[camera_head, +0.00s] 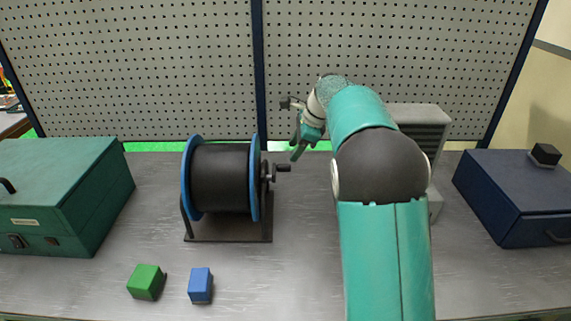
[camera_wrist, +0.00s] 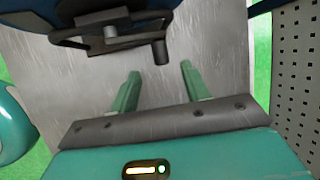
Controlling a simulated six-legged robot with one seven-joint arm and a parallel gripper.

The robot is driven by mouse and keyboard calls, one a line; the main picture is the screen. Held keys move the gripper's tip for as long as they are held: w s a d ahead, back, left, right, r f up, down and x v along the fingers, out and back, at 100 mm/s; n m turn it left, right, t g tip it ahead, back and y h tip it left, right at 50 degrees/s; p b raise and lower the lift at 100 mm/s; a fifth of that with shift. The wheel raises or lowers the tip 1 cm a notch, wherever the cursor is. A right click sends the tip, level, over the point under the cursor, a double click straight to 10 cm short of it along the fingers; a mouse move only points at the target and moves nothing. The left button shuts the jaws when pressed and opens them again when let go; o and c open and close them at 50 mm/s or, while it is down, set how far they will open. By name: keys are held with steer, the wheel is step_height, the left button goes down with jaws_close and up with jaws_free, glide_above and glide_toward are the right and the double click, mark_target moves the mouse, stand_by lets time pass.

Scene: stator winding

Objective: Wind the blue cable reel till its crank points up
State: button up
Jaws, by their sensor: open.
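The cable reel has blue flanges (camera_head: 190,180) and a black wound drum (camera_head: 221,178), and stands in a dark frame on the bench. Its dark crank (camera_head: 269,171) is on the right side, with a handle (camera_head: 283,168) sticking out to the right. I cannot tell exactly which way the crank arm points. My gripper (camera_head: 298,152) is above and slightly right of the handle, apart from it. In the wrist view, my gripper (camera_wrist: 160,78) has its two green fingers spread and empty. The crank handle (camera_wrist: 160,52) lies just beyond the gap between them.
A green case (camera_head: 65,190) stands at the left and a dark blue box (camera_head: 515,195) at the right, with a small black block (camera_head: 545,154) on it. A green cube (camera_head: 146,282) and a blue block (camera_head: 200,285) lie in front. A perforated panel (camera_head: 160,65) stands behind.

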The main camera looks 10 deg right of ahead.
mark_target(285, 165)
steer(key=x, duration=0.8)
steer(key=shift+r, duration=0.1)
jaws_close()
